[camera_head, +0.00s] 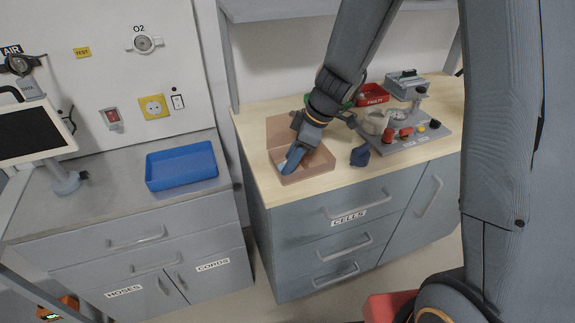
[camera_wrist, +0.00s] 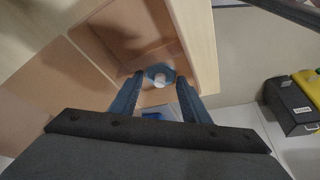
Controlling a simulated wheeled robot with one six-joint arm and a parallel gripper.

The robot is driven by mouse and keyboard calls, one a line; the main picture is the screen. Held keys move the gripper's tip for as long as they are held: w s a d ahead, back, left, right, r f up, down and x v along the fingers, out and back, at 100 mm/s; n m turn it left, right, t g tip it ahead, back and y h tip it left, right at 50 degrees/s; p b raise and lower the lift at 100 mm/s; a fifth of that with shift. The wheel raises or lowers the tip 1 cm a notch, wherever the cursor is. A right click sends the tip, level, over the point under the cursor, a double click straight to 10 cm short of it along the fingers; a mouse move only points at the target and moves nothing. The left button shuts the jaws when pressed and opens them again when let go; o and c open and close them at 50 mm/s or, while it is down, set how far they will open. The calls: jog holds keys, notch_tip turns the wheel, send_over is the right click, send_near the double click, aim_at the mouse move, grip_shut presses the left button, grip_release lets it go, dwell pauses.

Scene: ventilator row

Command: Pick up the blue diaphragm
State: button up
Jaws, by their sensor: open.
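The blue diaphragm (camera_wrist: 159,70), a small blue disc with a white middle, shows in the wrist view inside a wooden-looking box (camera_wrist: 205,40). My gripper (camera_wrist: 160,78) is open, with one blue finger on each side of the disc in the picture. I cannot tell whether the fingers touch it. In the head view my gripper (camera_head: 287,168) points down into the brown box (camera_head: 308,172) on the pale wooden bench top. The diaphragm is not clearly seen there, as the gripper covers most of that spot.
A dark blue lump (camera_head: 360,155) sits right of the box. A grey device (camera_head: 405,140) with knobs and a gauge stands further right, a red bin (camera_head: 372,95) behind. A blue tray (camera_head: 182,167) lies on the left counter. A shelf (camera_head: 300,10) hangs above the bench.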

jog(key=shift+f, duration=0.1)
jog(key=shift+c, duration=0.3)
jog(key=c, duration=0.6)
notch_tip(320, 180, up, 18)
jog(key=b, duration=0.3)
grip_shut()
jog(key=o, duration=1.6)
grip_release()
